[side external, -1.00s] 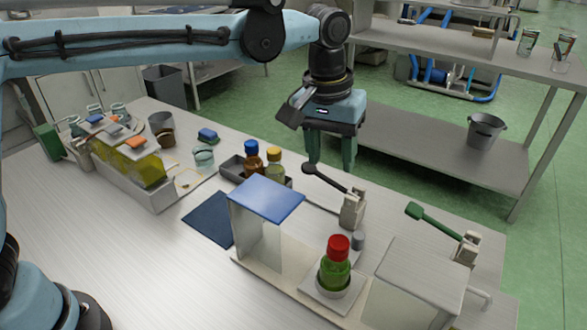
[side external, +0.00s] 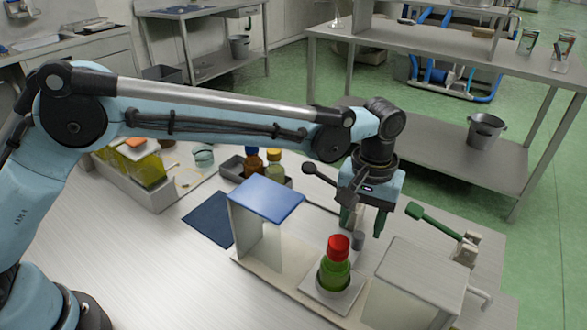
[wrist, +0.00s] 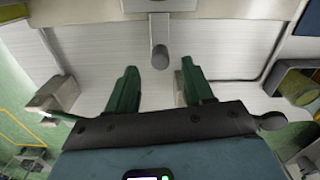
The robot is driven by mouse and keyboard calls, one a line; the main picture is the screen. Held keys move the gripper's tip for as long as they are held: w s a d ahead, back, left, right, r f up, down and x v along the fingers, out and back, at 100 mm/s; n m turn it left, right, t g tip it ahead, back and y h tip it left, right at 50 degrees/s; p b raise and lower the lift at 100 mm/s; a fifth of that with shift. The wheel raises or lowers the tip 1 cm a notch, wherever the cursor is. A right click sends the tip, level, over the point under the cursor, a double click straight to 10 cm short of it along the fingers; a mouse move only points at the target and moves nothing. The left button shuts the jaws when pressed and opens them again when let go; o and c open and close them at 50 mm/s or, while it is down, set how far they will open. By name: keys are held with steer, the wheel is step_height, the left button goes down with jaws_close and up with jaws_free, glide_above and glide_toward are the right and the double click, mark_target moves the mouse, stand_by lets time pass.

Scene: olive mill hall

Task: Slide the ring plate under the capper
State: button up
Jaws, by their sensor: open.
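The ring plate (side external: 314,293) is a pale square plate with a ring around the foot of a green bottle (side external: 335,272) with a red cap. It sits between a blue-topped housing (side external: 266,198) on the left and a grey-topped housing (side external: 421,272) on the right. I cannot tell which is the capper. A grey upright knob (side external: 358,241) stands behind the plate; in the wrist view the knob (wrist: 160,57) joins a pale strip. My gripper (side external: 362,223) is open, pointing down above the knob. In the wrist view its fingers (wrist: 159,67) lie either side of the knob's line, not touching it.
A black-handled lever (side external: 325,177) stands behind the blue housing, a green-handled lever (side external: 434,218) behind the grey one. The front left table is clear.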

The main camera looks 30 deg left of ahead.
mark_target(359, 235)
steer(key=shift+f, duration=2.05)
jaws_close()
